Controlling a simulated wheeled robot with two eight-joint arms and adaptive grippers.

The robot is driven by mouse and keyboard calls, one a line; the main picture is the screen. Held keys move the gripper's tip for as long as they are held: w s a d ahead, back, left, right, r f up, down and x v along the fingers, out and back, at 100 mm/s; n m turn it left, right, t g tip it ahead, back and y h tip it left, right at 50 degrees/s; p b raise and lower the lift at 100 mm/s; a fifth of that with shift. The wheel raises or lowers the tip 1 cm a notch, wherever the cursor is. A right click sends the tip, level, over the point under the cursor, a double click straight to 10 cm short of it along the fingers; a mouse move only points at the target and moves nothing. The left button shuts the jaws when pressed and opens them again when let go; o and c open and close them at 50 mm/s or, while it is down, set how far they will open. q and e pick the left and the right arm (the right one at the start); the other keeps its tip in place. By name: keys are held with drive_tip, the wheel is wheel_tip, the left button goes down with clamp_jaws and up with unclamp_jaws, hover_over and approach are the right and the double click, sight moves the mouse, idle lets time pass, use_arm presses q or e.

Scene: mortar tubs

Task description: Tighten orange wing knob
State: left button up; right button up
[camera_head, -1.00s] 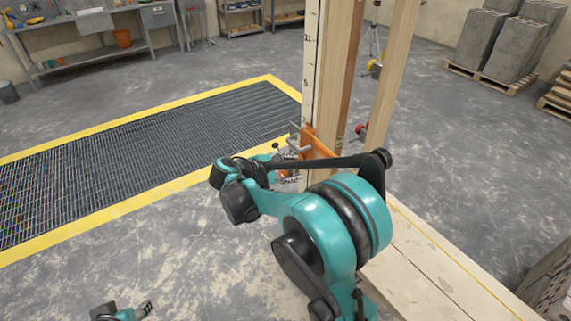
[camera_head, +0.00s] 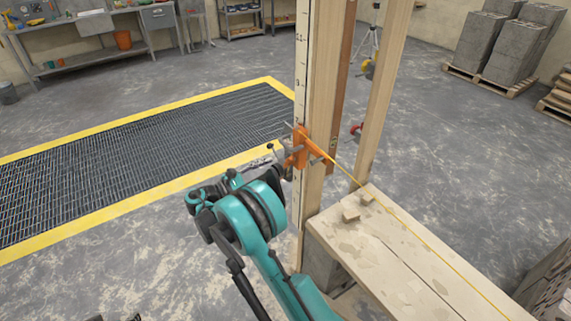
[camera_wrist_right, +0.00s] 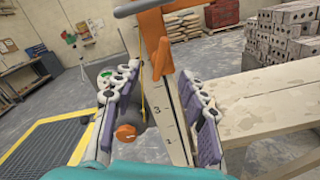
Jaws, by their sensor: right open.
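An orange clamp (camera_head: 303,148) sits on the pale upright post with a marked scale (camera_head: 301,60). It also shows at the top of the right wrist view (camera_wrist_right: 150,12). The orange wing knob (camera_wrist_right: 163,57) hangs below it, in front of the post. My right gripper (camera_wrist_right: 160,78) is open, with a purple-padded finger on each side of the knob's lower end. I cannot tell whether either finger touches it. In the head view my right wrist hides most of the fingers. Only dark bits of my left gripper (camera_head: 135,317) show at the bottom edge; its jaws cannot be made out.
A second wooden post (camera_head: 383,90) stands to the right. A grey part with an orange end (camera_wrist_right: 126,132) is by the left finger. A yellow-edged floor grate (camera_head: 140,150) lies left.

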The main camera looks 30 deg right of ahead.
sight(286, 163)
drive_tip(key=d, duration=0.2)
drive_tip(key=d+b, duration=0.1)
drive_tip(key=d, duration=0.4)
drive_tip(key=shift+w, duration=0.25)
clamp_jaws()
